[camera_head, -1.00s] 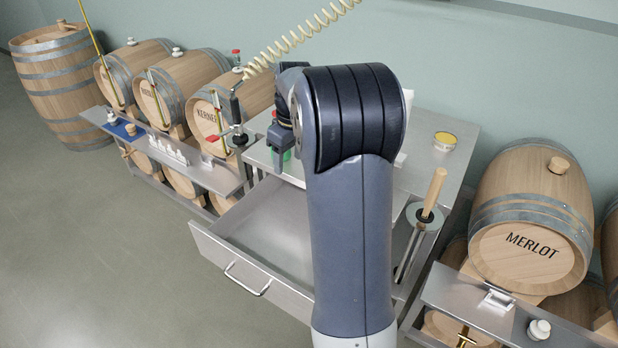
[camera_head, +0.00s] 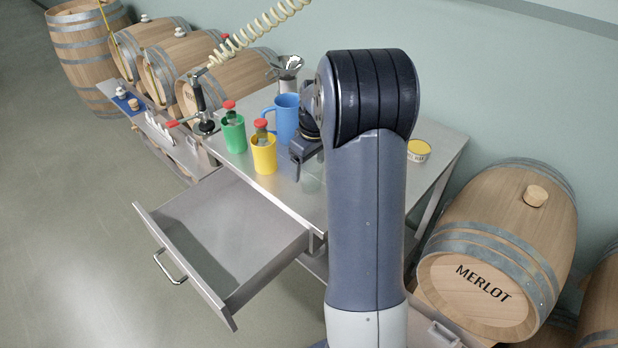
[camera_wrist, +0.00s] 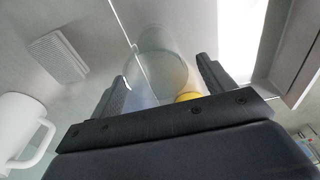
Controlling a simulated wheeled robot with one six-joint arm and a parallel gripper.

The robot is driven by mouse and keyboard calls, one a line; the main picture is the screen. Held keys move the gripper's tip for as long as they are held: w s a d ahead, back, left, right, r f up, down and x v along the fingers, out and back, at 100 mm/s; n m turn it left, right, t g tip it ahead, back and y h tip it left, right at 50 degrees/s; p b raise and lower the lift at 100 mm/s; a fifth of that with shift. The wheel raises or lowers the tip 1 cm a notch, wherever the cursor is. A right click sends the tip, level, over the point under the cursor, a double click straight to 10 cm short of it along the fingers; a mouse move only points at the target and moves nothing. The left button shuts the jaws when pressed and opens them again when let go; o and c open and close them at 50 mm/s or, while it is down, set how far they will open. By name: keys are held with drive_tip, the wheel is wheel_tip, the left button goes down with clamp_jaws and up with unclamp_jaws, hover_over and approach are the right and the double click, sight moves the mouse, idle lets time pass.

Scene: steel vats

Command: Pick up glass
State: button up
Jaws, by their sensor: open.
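The glass is clear and faint. In the wrist view the glass (camera_wrist: 160,62) shows between and beyond the two dark fingers of my gripper (camera_wrist: 162,76). The fingers are apart, and I cannot tell whether either one touches it. In the head view my gripper (camera_head: 302,158) is low over the steel table, right of the yellow cup. A faint clear shape there, probably the glass (camera_head: 313,176), stands just beside it, partly hidden by my arm.
A green cup (camera_head: 233,135), a yellow cup (camera_head: 264,155) and a blue jug (camera_head: 284,117) stand left of my gripper. The drawer (camera_head: 185,285) is pulled out in front. A yellow-topped tin (camera_head: 418,151) is at right. The wrist view shows a white mug (camera_wrist: 18,128).

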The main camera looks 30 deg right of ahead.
drive_tip(key=shift+f, duration=1.6)
drive_tip(key=shift+c, duration=0.3)
drive_tip(key=c, duration=1.1)
drive_tip(key=shift+c, duration=0.2)
drive_tip(key=shift+r, duration=0.15)
